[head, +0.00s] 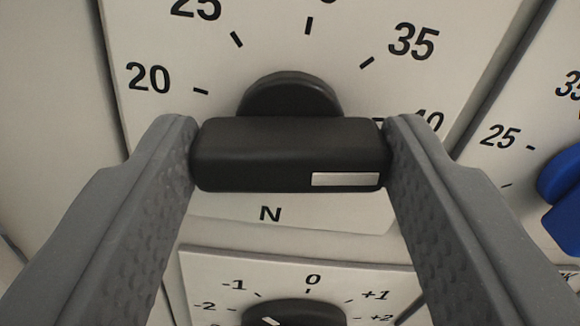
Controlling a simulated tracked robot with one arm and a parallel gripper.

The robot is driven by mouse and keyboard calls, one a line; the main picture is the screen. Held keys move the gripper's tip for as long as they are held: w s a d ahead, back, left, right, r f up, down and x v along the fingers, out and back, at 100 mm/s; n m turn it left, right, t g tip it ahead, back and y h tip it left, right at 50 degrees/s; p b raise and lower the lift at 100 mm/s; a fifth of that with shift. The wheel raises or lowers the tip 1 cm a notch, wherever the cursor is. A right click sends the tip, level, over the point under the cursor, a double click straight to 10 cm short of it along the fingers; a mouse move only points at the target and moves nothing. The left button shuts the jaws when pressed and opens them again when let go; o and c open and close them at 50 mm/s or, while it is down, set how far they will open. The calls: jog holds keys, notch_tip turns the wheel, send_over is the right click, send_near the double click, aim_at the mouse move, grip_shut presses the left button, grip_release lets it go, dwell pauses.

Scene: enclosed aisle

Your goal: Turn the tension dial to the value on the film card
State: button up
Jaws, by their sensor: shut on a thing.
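The tension dial (265,150) is a black knob with a wide grip bar on a white panel marked "N". Its scale shows 20, 25, 35 and a partly hidden 40; the number at the top between 25 and 35 is cut off. The bar lies nearly level, with a silver stripe (345,179) at its right end, on the side of the 40. The exact value it points to is hidden by the right finger. My gripper (292,152) is shut on the bar, one grey finger against each end. The film card is not in view.
Below is a smaller black dial (295,313) on a panel marked -2 to +2, partly cut off. At the right edge is a blue knob (562,190) on another panel, with 25 showing. Seams separate the panels. Pale bare panel (55,110) lies to the left.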

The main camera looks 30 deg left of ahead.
jog(key=shift+d+r, duration=0.1)
jog(key=o, duration=1)
jog(key=shift+w, duration=0.2)
jog(key=shift+s, duration=0.1)
jog(key=v, duration=0.7)
jog(key=b+v, duration=0.1)
jog(key=v, duration=0.5)
jog(key=shift+s+d+f, duration=0.2)
jog(key=shift+s+f, duration=0.05)
jog(key=shift+s, duration=0.05)
